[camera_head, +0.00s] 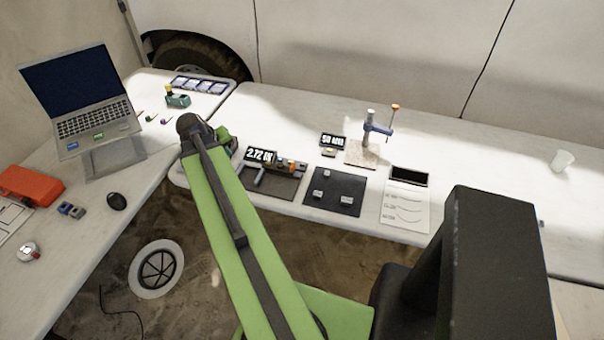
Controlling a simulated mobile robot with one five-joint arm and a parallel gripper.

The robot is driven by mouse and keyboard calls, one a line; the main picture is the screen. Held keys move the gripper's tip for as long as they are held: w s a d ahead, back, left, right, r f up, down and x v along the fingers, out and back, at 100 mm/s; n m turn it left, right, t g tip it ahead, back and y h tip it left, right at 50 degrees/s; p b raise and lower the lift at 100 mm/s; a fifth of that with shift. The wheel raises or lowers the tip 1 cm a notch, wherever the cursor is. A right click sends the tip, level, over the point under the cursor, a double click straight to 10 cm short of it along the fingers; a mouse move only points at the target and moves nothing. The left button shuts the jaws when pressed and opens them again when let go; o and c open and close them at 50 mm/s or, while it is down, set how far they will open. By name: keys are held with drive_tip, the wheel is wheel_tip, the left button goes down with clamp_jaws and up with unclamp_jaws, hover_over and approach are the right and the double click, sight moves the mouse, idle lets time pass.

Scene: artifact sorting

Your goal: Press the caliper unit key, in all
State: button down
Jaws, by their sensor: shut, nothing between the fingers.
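A digital display (260,155) reads 2.72 in white; the letters after it are too small to read surely. It stands at the back of a dark mat (284,188) on the white bench. A caliper-like device (285,164) with small orange parts lies by it; I cannot make out its unit key. My green arm reaches from the bottom up to the left of this mat, and its far end is beside the display. The fingers of my gripper are hidden behind the arm, so contact with the device cannot be seen.
A second display (332,141), a blue stand (377,128), a dark mat (335,195) with several grey blocks, and a paper sheet (405,206) sit to the right. A laptop (85,105) and red case (30,186) are left. The bench's right part is mostly clear, with a cup (563,161).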

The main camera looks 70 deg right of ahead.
drive_tip(key=s+d+f+m+g+h+b, duration=0.1)
drive_tip(key=s+d+f+m+b, duration=0.15)
drive_tip(key=s+d, duration=0.65)
drive_tip(key=g+h+b, duration=0.2)
drive_tip(key=b, duration=0.1)
hover_over(303, 164)
drive_tip(key=shift+w+a+f+m, duration=0.2)
drive_tip(key=shift+a+f+m, duration=0.1)
drive_tip(key=shift+a+m, duration=0.15)
wheel_tip(303, 164, down, 9)
drive_tip(key=b, duration=0.8)
drive_tip(key=shift+b, duration=0.4)
drive_tip(key=shift+f+b, duration=0.35)
drive_tip(key=shift+b, duration=0.05)
